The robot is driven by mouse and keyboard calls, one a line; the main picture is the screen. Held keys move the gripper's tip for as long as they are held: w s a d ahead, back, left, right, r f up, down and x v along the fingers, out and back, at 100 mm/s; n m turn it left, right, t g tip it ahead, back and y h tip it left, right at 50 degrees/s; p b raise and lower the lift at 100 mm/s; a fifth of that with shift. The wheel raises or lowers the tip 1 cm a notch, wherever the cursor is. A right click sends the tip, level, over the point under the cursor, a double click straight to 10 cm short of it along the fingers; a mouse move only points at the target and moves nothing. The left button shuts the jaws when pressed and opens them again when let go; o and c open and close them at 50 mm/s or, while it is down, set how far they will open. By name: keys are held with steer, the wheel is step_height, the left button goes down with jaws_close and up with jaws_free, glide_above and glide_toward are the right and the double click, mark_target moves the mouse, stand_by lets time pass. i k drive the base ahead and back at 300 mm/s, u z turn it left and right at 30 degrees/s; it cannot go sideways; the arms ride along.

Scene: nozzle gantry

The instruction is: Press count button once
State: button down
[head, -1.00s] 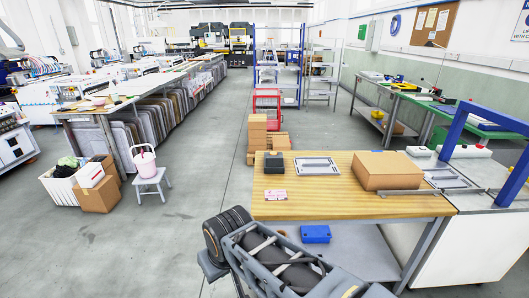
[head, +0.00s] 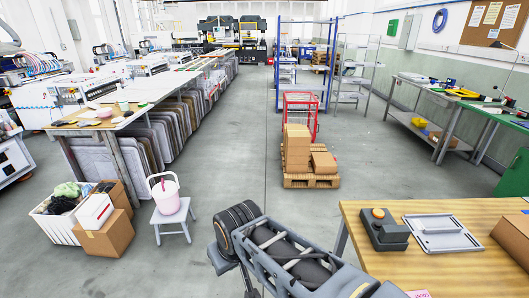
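A dark grey box (head: 384,230) with a round orange button (head: 378,213) on top stands near the left edge of the wooden worktable (head: 460,272) in the head view. I take it to be the count button; no label on it is readable. My arm (head: 290,255) reaches in from the bottom middle, left of the table and apart from the box. My gripper does not show, so I cannot see its fingers.
A grey tray (head: 440,233) and a cardboard box (head: 512,240) lie right of the button box. A pallet with cartons (head: 298,147) stands ahead. The central aisle floor is clear.

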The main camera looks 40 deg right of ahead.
mark_target(378, 213)
steer(key=i, duration=2.25)
steer(key=z, duration=3.85)
steer(key=i, duration=1)
